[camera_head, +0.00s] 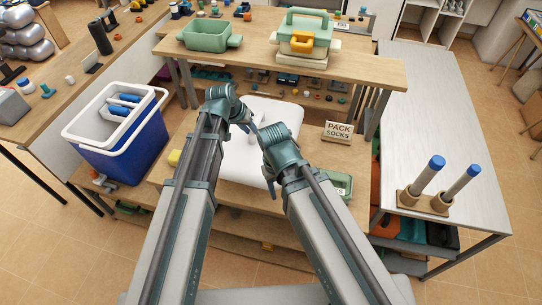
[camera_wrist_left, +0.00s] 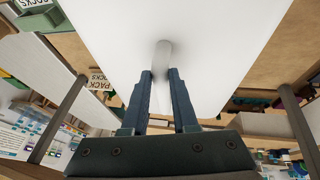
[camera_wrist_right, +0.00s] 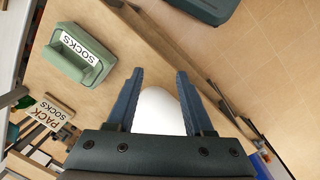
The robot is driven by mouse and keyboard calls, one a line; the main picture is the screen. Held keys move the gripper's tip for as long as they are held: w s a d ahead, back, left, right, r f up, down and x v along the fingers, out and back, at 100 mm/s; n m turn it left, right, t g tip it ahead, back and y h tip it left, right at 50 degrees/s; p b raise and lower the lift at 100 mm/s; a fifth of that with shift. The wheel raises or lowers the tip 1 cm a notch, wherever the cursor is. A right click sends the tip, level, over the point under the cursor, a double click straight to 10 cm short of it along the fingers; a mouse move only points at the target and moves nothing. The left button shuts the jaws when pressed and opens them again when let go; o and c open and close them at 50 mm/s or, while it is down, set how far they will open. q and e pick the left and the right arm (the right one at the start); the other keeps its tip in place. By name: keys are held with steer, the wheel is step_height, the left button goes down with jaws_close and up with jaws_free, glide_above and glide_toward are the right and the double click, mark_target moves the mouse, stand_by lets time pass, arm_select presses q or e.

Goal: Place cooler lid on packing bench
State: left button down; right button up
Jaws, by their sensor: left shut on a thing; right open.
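The cooler lid (camera_head: 238,160) is a white, rounded slab in front of me over the wooden packing bench (camera_head: 345,158); I cannot tell whether it touches the bench top. My left gripper (camera_head: 252,128) is shut on the lid's post-like handle, which shows in the left wrist view (camera_wrist_left: 163,55). My right gripper (camera_head: 266,180) is open near the lid's right edge. In the right wrist view a white rounded end of the lid (camera_wrist_right: 158,110) lies between its open fingers. My arms hide part of the lid.
A blue cooler (camera_head: 118,145) with a white rim stands open at the left. A "PACK SOCKS" sign (camera_head: 338,132) and a green "SOCKS" box (camera_wrist_right: 78,53) are on the bench to the right. Green containers (camera_head: 208,34) stand on the raised shelf behind. A grey table (camera_head: 440,130) is at the right.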

mark_target(251, 145)
arm_select(q)
steer(key=s+a+f+b, duration=0.1)
steer(key=s+a, duration=0.2)
steer(key=a, duration=0.1)
steer(key=s+a+f+b, duration=0.2)
steer(key=s+a, duration=0.1)
steer(key=a, duration=0.2)
steer(key=s+a+f+b, duration=0.2)
steer(key=s+a, duration=0.1)
steer(key=a, duration=0.2)
steer(key=shift+s+f, duration=0.1)
steer(key=shift+f, duration=0.15)
steer(key=w+d, duration=0.2)
steer(key=d, duration=0.2)
steer(key=w+d+f+b, duration=0.1)
steer(key=w+d, duration=0.2)
steer(key=d, duration=0.1)
steer(key=w+d, duration=0.2)
steer(key=d, duration=0.3)
steer(key=shift+w+f+b, duration=0.15)
steer(key=shift+f+b, duration=0.05)
steer(key=shift+b, duration=0.15)
steer(key=shift+w+d, duration=0.4)
steer(key=shift+d, duration=0.15)
step_height(251, 145, down, 4)
steer(key=b, duration=0.3)
steer(key=shift+s+r+b, duration=0.1)
steer(key=shift+b, duration=0.3)
steer(key=shift+r, duration=0.1)
